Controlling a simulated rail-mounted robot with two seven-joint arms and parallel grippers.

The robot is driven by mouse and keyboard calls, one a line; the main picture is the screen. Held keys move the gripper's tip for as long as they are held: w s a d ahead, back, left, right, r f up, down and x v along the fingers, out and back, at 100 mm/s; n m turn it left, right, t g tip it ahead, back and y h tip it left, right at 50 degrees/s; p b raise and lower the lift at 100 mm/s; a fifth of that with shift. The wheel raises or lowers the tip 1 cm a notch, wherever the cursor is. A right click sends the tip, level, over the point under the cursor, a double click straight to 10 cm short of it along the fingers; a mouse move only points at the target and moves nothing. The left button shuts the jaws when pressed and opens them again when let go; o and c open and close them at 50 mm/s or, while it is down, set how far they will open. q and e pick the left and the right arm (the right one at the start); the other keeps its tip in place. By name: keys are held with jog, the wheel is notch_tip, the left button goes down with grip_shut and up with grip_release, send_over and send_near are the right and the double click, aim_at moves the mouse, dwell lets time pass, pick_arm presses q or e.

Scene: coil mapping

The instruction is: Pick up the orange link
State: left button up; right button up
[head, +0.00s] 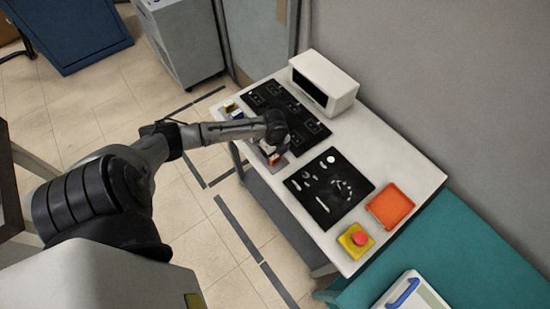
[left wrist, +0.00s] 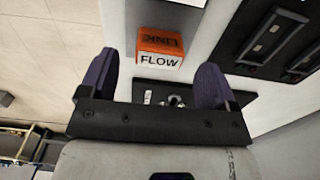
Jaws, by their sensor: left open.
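The orange link (left wrist: 160,42) is a small block with an orange face reading "LINK" and a white face reading "FLOW". In the left wrist view it lies just beyond my left gripper's fingertips, between them in the picture, and it seems apart from both. My left gripper (left wrist: 158,72) is open, with two purple fingers and nothing held. In the head view, my left gripper (head: 274,148) is over the near edge of the white table, and a bit of orange (head: 273,157) shows under it. My right gripper is out of view.
The white table (head: 400,160) bears a dark panel with squares (head: 270,96), a black mat with small pieces (head: 312,200), a white box (head: 335,78), an orange-red tray (head: 391,205) and a red button on a yellow base (head: 359,238). Small colored blocks (head: 230,107) stand at the far left end.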

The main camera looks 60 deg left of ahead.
aim_at(275, 156)
pick_arm(q)
jog(key=shift+f, duration=1.95)
jog(key=shift+c, duration=0.5)
jog(key=c, duration=0.9)
